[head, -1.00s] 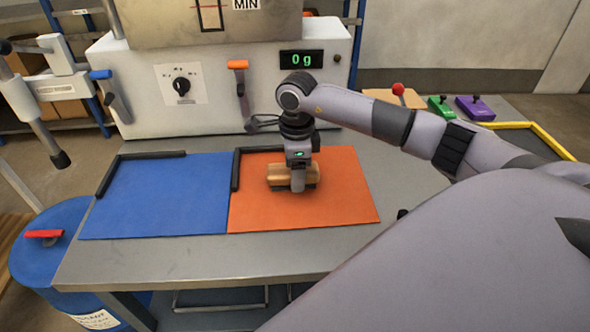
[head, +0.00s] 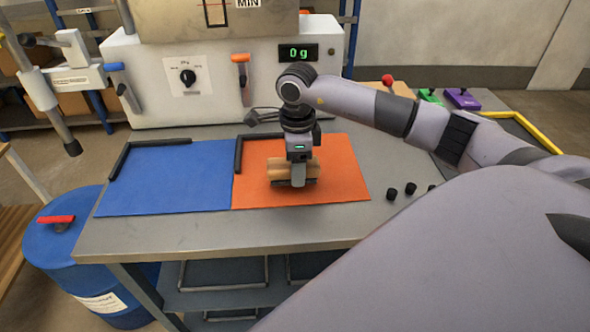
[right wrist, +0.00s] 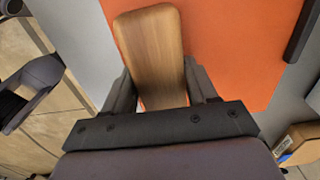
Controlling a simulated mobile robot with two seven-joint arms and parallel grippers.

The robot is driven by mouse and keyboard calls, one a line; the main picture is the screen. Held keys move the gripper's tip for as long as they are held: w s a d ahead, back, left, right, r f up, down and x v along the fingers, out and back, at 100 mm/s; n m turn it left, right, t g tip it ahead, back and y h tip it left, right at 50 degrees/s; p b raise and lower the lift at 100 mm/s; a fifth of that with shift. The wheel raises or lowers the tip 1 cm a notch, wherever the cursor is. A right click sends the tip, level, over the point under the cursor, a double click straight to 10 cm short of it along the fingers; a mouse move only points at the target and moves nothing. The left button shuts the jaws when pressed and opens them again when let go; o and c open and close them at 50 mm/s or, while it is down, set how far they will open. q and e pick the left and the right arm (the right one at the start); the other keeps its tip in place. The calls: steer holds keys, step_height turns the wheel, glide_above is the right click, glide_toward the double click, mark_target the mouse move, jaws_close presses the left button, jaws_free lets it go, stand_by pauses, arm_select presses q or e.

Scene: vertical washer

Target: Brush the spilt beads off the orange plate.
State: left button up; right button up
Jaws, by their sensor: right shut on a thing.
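The orange plate (head: 340,175) lies flat on the grey table, right of a blue plate. My right gripper (head: 297,172) is above its left-middle part, pointing down. It is shut on a wooden-backed brush (head: 280,170), whose dark lower edge is low over the plate; I cannot tell whether it touches. In the right wrist view the brush's wooden back (right wrist: 152,50) sits between the two dark fingers (right wrist: 160,90), with orange plate (right wrist: 235,50) beside it. I make out no beads on the visible orange surface. My left gripper is not in view.
The blue plate (head: 165,180) has a black angled edge bar. A white machine (head: 150,70) with a "0 g" display stands behind the plates. Small black knobs (head: 391,194) stand right of the orange plate. A blue drum (head: 60,240) is at the left. My arm covers the right side.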

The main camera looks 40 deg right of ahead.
step_height(320, 180, up, 4)
steer(key=shift+r+p, duration=0.1)
steer(key=shift+p, duration=1)
steer(key=shift+r+p, duration=0.3)
steer(key=shift+r, duration=0.3)
